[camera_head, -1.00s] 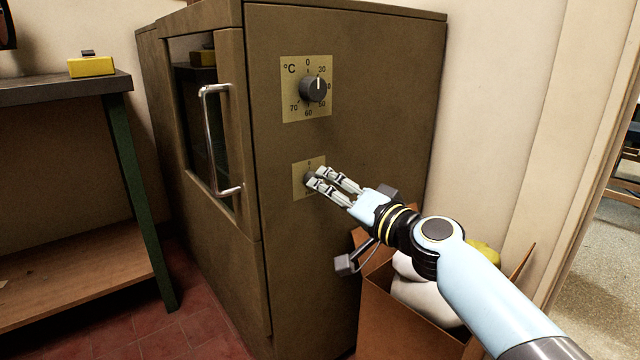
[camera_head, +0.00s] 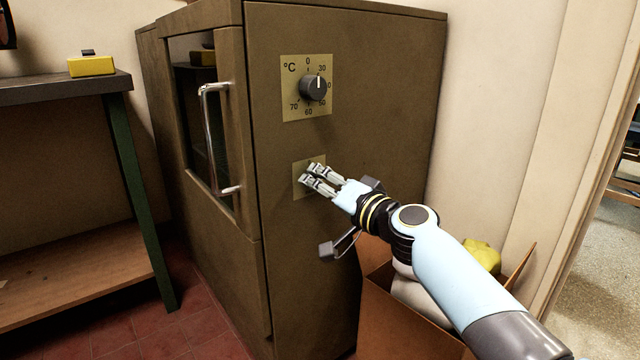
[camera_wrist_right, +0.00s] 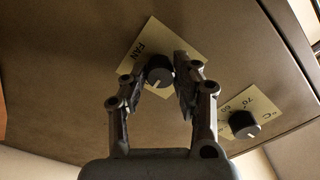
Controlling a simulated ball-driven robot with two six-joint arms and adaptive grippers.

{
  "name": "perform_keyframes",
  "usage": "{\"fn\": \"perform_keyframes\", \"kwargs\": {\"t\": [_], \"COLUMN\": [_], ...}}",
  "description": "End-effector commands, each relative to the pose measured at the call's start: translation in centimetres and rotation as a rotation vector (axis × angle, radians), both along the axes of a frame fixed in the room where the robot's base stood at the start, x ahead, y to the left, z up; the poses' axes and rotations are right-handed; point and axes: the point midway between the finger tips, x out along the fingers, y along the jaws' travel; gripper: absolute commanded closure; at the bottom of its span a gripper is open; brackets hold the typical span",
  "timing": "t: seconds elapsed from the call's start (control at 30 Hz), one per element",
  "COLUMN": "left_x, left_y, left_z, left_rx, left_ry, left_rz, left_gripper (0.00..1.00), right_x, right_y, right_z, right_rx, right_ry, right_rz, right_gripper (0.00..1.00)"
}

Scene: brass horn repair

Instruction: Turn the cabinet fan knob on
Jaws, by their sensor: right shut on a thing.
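The brown cabinet (camera_head: 385,90) carries a pale fan plate (camera_head: 298,190) low on its side panel. The dark round fan knob (camera_wrist_right: 159,71) with a pale pointer line sits on this plate. My right gripper (camera_head: 309,174) is at the plate, its fingers on both sides of the knob and shut on it. In the head view the fingers hide the knob. My left gripper is not in view.
A temperature knob (camera_head: 313,87) sits on a plate above the fan knob. The cabinet door has a metal handle (camera_head: 210,140). An open cardboard box (camera_head: 400,320) stands below my right arm. A workbench (camera_head: 60,92) with a yellow box (camera_head: 91,67) is at left.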

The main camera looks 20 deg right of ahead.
Motion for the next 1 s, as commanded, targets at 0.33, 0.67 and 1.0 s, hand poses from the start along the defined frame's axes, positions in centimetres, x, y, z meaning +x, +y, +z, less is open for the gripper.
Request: {"fn": "perform_keyframes", "kwargs": {"t": [0.33,0.67,1.0], "left_x": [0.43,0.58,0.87], "left_y": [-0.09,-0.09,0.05], "left_z": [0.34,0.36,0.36], "left_rx": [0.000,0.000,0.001], "left_ry": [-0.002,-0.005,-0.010], "left_rz": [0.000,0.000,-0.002], "left_gripper": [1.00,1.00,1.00], "right_x": [-0.03,-0.04,-0.29], "right_y": [0.03,0.03,-0.08], "right_z": [-0.05,-0.04,-0.05], "right_rx": [0.102,0.100,0.099], "right_ry": [0.038,0.037,0.037], "right_rz": [0.001,0.001,0.000], "right_gripper": [1.00,0.53,0.49]}}
